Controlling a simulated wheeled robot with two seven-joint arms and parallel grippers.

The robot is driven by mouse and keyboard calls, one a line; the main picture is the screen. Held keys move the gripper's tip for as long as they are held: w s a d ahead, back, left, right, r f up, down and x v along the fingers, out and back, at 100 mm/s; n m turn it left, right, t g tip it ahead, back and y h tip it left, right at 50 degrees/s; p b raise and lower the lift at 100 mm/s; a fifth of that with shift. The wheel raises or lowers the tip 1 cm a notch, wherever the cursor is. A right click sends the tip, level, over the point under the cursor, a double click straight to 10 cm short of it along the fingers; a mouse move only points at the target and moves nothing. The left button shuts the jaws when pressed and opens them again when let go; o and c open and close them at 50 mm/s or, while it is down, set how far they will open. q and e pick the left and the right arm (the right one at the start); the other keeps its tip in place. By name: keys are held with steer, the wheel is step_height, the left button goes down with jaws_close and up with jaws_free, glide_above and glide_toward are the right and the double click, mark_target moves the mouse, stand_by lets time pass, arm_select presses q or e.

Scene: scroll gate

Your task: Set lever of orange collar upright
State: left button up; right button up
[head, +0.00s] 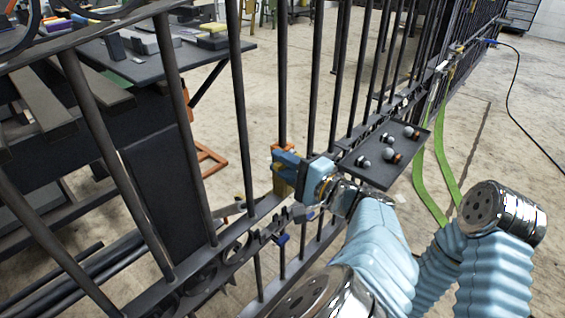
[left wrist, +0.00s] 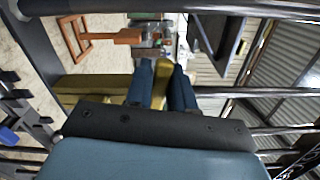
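The orange collar (head: 284,186) sits low on a bar of the gate, mostly hidden by my left gripper (head: 287,163). In the left wrist view, the two dark blue fingers of my left gripper (left wrist: 162,88) are close together. A mustard-yellow bar (left wrist: 162,76), which looks like the lever, lies between them with no clear gap. A mustard block (left wrist: 90,88) shows beside the fingers. The lever's tilt is hard to tell because the gripper covers it. My right gripper is not in view.
The dark gate bars (head: 242,110) stand close on both sides of the gripper. A dark shelf (head: 378,165) with several small balls and knobs is to the right. Green strips (head: 428,165) hang beyond it. A bench (head: 150,60) and an orange frame (head: 210,160) stand behind the gate.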

arm_select(q)
jaws_close()
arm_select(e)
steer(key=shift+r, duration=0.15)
arm_select(q)
steer(key=shift+r+m+p, duration=0.3)
steer(key=shift+p, duration=0.4)
steer(key=m+p, duration=0.1)
steer(key=p, duration=0.1)
steer(key=r+m+p, duration=0.1)
steer(key=m+p, duration=0.1)
steer(key=p, duration=0.1)
steer(key=r+m+p, duration=0.1)
steer(key=p, duration=0.1)
steer(key=shift+w+d+m+p, duration=0.3)
steer(key=shift+w+p, duration=0.05)
steer(key=shift+p, duration=0.05)
steer(key=shift+w+d+m+p, duration=0.15)
steer(key=shift+m+p, duration=0.85)
steer(key=shift+p, duration=0.1)
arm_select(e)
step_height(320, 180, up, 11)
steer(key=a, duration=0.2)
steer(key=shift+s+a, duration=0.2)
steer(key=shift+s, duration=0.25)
arm_select(q)
steer(key=shift+f, duration=0.1)
steer(key=shift+o, duration=2.1)
jaws_free()
